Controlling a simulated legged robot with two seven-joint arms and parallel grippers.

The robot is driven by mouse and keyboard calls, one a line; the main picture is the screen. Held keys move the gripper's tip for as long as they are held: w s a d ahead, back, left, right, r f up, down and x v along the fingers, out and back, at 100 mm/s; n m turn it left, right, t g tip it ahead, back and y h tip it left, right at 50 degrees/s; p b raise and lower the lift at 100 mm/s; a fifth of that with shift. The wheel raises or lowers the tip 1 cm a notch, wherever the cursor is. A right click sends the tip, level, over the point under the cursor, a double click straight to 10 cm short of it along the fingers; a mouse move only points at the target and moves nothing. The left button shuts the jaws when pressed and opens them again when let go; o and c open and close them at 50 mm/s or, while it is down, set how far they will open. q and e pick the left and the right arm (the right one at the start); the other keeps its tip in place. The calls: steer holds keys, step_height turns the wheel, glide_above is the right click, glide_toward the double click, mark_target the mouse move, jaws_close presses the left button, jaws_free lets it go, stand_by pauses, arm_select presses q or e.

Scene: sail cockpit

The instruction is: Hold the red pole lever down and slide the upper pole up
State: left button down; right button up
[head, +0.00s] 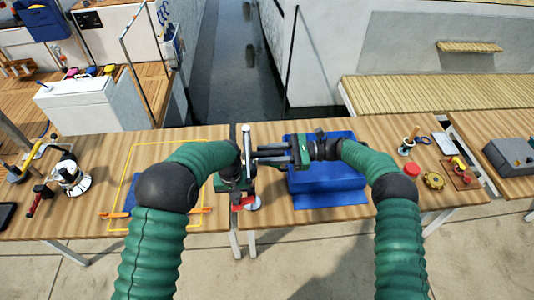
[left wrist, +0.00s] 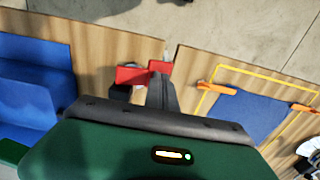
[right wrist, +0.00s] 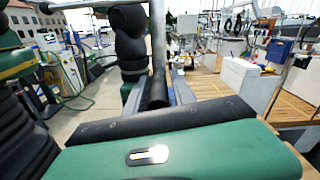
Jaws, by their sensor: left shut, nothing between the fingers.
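The upright pole (head: 247,148) stands at the gap between two wooden tables, its pale upper part rising over a dark lower part. Its red lever (head: 242,205) is low on the pole; the left wrist view also shows the red lever (left wrist: 134,75). My left gripper (head: 238,192) is shut and empty, pointing down with its fingertips over the red lever (left wrist: 160,84); whether they touch is unclear. My right gripper (head: 256,156) reaches in sideways from the right at upper-pole height. Its fingers lie apart on either side of the pole (right wrist: 158,45), seemingly not closed on it.
A blue block-like case (head: 325,180) lies right of the pole, under my right arm. A yellow frame outline (head: 135,170) with orange clamps lies left. Small tools and a red lid (head: 411,169) stand at the right. A dark water channel runs behind the tables.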

jaws_close()
stand_by(1.1)
